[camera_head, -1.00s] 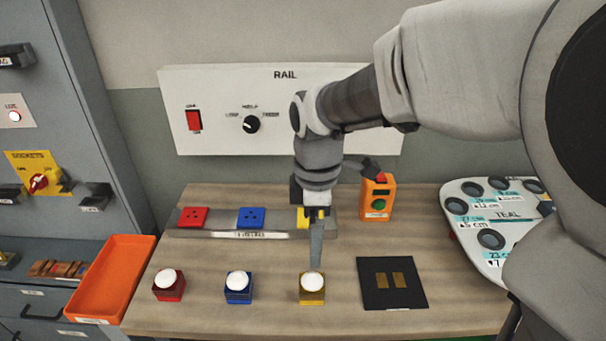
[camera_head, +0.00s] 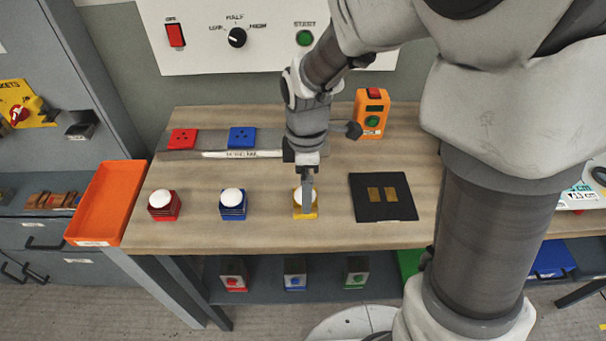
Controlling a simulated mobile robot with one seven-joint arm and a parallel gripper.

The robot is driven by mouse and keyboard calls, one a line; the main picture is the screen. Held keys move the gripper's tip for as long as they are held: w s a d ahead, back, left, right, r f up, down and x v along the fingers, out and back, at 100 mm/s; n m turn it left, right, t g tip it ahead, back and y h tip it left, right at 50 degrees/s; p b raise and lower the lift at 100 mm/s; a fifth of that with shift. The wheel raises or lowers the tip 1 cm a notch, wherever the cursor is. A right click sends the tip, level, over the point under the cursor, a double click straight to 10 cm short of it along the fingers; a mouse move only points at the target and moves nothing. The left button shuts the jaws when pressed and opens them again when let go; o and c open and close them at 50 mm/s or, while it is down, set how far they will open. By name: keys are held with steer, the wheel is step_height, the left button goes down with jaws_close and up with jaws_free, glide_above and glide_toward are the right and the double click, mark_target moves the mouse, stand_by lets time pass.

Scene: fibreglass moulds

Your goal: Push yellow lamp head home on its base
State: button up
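The yellow lamp head (camera_head: 304,213), a yellow block with a white dome, stands upright on the bench at the right end of a row of three. My gripper (camera_head: 307,200) points down at it, its finger in front of the white dome. I see the fingers edge-on, so I cannot tell if they are open or shut, or touching the lamp. The rail strip (camera_head: 210,151) behind carries a red base (camera_head: 183,138) and a blue base (camera_head: 242,137). Its right end, where the yellow base showed earlier, is hidden behind my wrist.
A red lamp head (camera_head: 164,205) and a blue lamp head (camera_head: 233,205) stand left of the yellow one. A black mat (camera_head: 400,204) with two brass pads lies to the right. An orange control box (camera_head: 371,113) stands behind. An orange tray (camera_head: 101,203) is at the left edge.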

step_height(320, 180, down, 5)
steer(key=shift+w+a+r, duration=0.1)
steer(key=shift+w, duration=0.05)
steer(key=c, duration=1.3)
steer(key=shift+c, duration=0.2)
steer(key=shift+r, duration=0.45)
steer(key=r, duration=0.4)
steer(key=shift+d, duration=0.35)
steer(key=s+d+r, duration=0.1)
steer(key=d+r, duration=0.5)
steer(key=d, duration=0.5)
steer(key=shift+s, duration=0.15)
